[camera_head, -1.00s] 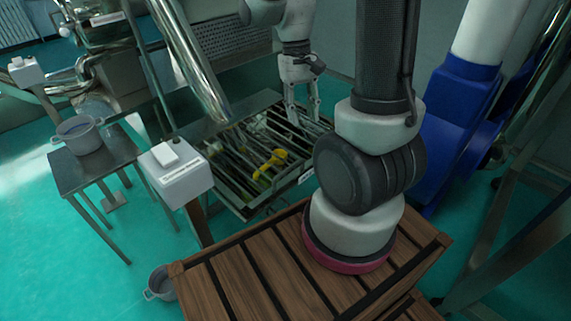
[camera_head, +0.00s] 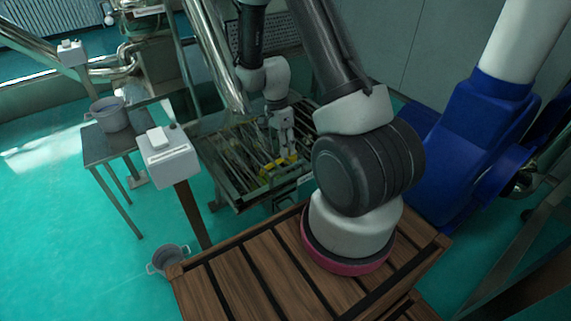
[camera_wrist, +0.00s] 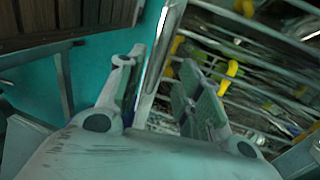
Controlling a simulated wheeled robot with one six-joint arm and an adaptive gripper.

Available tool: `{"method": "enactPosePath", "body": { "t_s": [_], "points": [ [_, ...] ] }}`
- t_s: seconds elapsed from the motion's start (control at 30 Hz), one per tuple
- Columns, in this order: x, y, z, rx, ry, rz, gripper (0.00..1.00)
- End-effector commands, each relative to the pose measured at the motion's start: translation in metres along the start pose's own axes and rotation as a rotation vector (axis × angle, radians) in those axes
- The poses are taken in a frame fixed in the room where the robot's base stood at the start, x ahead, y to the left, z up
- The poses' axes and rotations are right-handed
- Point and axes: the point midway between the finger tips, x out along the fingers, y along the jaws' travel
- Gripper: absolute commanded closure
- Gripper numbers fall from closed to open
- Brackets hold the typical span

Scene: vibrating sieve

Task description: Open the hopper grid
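The hopper grid (camera_head: 236,148) is a frame of thin metal bars lying flat over the hopper, left of centre in the head view. Its bars (camera_wrist: 245,57) also show in the wrist view, with yellow pieces and dark debris under and between them. My gripper (camera_head: 286,147) points down at the grid's near right part. In the wrist view my gripper (camera_wrist: 162,62) has its fingers apart, one on each side of the grid's pale metal edge rail (camera_wrist: 158,62). I cannot tell whether either finger touches the rail. The hopper's inside is partly hidden by the bars and my arm.
A white control box (camera_head: 168,162) on a post stands just left of the hopper. A steel table (camera_head: 100,147) with a pot (camera_head: 110,113) is farther left. A shiny pipe (camera_head: 212,55) slants down behind the grid. Another pot (camera_head: 168,259) sits on the green floor.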

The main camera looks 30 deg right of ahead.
Motion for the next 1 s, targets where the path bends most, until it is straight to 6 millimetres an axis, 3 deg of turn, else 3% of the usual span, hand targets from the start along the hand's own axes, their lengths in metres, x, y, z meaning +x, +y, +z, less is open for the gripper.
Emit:
{"method": "enactPosePath", "body": {
  "t_s": [0.33, 0.5, 0.73, 0.77, 0.93, 1.0],
  "points": [
    [0.056, 0.002, 0.0, -0.003, 0.0, 0.005, 0.65],
    [0.067, 0.001, 0.0, -0.003, 0.0, 0.003, 0.65],
    [0.068, 0.001, 0.0, -0.004, 0.0, 0.002, 0.65],
    [0.068, 0.001, 0.0, -0.004, 0.0, 0.002, 0.66],
    [0.068, 0.001, 0.0, -0.004, 0.0, 0.002, 0.97],
    [0.068, 0.001, 0.0, -0.004, 0.0, 0.002, 1.0]
  ]
}}
